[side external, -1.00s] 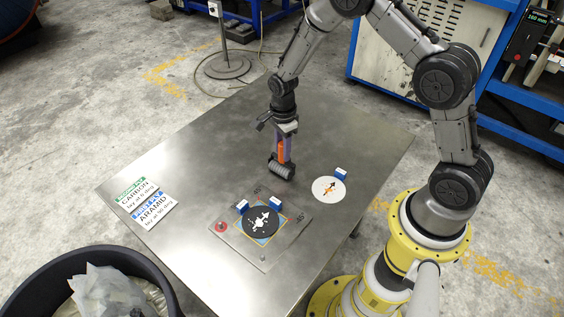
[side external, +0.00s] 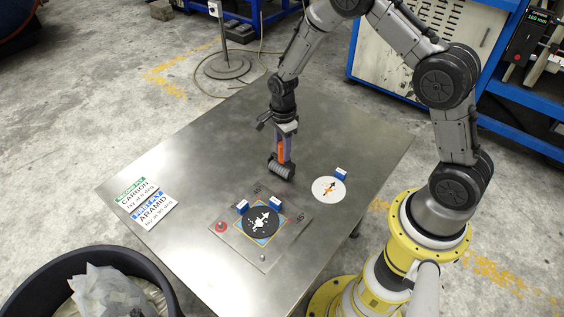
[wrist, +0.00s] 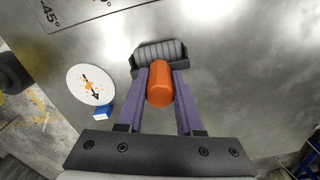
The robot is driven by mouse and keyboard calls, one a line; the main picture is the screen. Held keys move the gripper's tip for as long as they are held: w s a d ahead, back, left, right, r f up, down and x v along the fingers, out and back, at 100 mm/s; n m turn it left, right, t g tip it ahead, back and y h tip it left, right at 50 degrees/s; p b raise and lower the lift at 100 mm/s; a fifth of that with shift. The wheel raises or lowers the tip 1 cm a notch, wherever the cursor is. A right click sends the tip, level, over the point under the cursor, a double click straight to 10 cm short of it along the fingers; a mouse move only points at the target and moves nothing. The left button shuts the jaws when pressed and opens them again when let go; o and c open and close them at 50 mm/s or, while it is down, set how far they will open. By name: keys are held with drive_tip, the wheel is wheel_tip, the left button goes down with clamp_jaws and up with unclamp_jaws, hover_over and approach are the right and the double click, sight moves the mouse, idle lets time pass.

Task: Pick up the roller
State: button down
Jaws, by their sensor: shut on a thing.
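The roller has an orange handle (wrist: 160,84) and a grey ribbed drum (wrist: 160,54). In the side view its orange handle (side external: 282,151) points up and its drum (side external: 281,168) is at the bottom, over the far middle of the metal table. My gripper (side external: 283,146) points down, shut on the orange handle. In the wrist view the two purple fingers of my gripper (wrist: 161,88) lie on either side of the handle. I cannot tell whether the drum touches its dark holder or the table.
A metal plate (side external: 292,238) carries a dark disc (side external: 259,224) with blue tabs and a red button (side external: 221,226). A white disc (side external: 324,190) with an arrow lies to the right. Two label cards (side external: 134,187) (side external: 153,212) lie at left. A black bin (side external: 128,257) stands in front.

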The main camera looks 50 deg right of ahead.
drive_tip(key=shift+r, duration=0.1)
drive_tip(key=shift+r, duration=0.5)
wheel_tip(320, 180, up, 2)
drive_tip(key=shift+s+r, duration=0.1)
drive_tip(key=shift+r, duration=0.15)
drive_tip(key=s+a+r, duration=0.1)
drive_tip(key=s+r, duration=0.8)
drive_tip(key=s, duration=0.4)
drive_tip(key=shift+s+r, duration=0.15)
drive_tip(key=shift+s, duration=0.25)
